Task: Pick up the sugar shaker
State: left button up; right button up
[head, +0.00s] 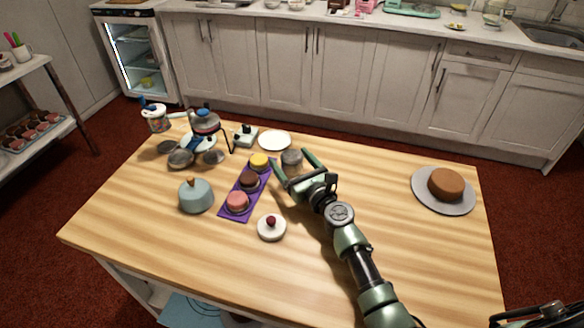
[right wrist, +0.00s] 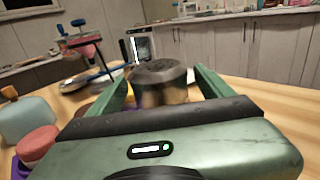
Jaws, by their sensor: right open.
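The sugar shaker (head: 291,156) looks like a short cylinder with a grey lid, upright on the wooden table right of the purple tray. My right gripper (head: 292,163) is open, with its two green fingers spread at the shaker. In the right wrist view the shaker (right wrist: 162,84) shows between the fingers, its dark grey lid on top and a paler brownish body below. Its base is hidden behind the gripper's palm. I cannot tell whether a finger touches it. My left gripper is not in view.
Left of the shaker lies a purple tray (head: 228,214) with yellow, brown and pink small cakes. A blue domed jar (head: 195,197), a white cherry-topped cake (head: 271,229) and a white plate (head: 274,140) stand nearby. A brown cake (head: 446,184) sits at right. The right-centre table is clear.

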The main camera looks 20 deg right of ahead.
jog(key=c, duration=1.7)
jog(key=shift+r, duration=0.15)
